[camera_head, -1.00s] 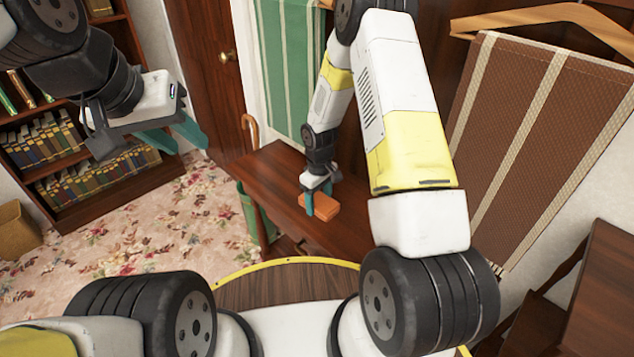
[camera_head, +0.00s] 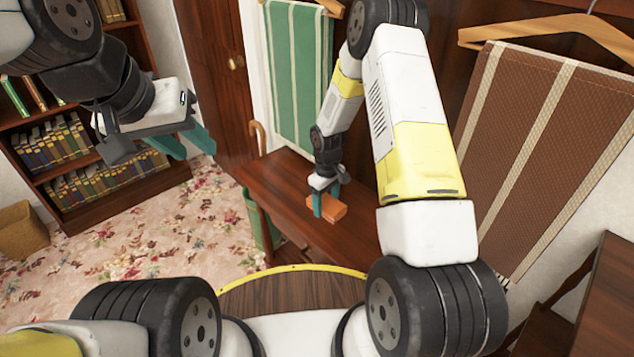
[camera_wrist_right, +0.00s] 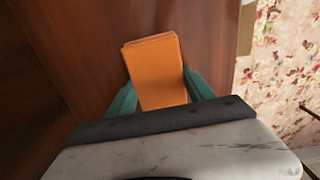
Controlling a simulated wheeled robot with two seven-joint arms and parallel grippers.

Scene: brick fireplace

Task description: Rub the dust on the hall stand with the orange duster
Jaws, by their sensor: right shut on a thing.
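The orange duster (camera_head: 333,209) is a flat block between the teal fingers of my right gripper (camera_head: 326,203), which is shut on it. It also shows in the right wrist view (camera_wrist_right: 153,65), gripped at its near end. The duster is at or just above the dark wooden top of the hall stand (camera_head: 272,182); I cannot tell whether it touches. The hall stand's wood also shows in the right wrist view (camera_wrist_right: 85,50). I cannot make out any dust. My left gripper (camera_head: 184,142) is open and empty, raised at the left, away from the stand.
A green towel (camera_head: 300,75) and a brown striped cloth (camera_head: 545,150) hang behind the stand. A cane handle (camera_head: 257,136) and a green bin (camera_head: 262,222) are at its left end. A bookcase (camera_head: 100,205) stands left; flowered carpet (camera_head: 180,240) lies open between.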

